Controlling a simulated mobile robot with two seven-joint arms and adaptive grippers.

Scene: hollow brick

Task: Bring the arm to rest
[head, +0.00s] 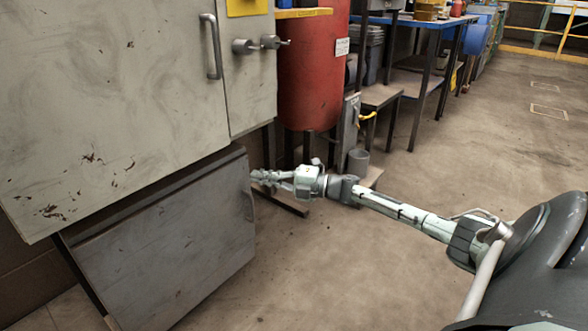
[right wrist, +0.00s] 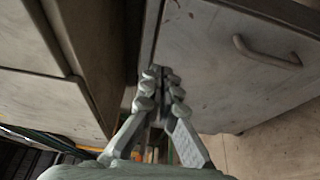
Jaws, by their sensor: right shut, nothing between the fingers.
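My right arm reaches in from the lower right in the head view. Its gripper (head: 262,178) is shut and empty, beside the right edge of a scuffed grey panel (head: 165,245) that hangs at a slant below a pale cabinet (head: 120,90). I cannot tell whether it touches the panel. In the right wrist view the shut fingers (right wrist: 160,78) point toward a narrow dark gap beside a grey panel with a handle (right wrist: 268,52). My left gripper is not in view.
A blue-topped workbench (head: 415,22) stands farther back. The concrete floor (head: 480,135) at the right is open.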

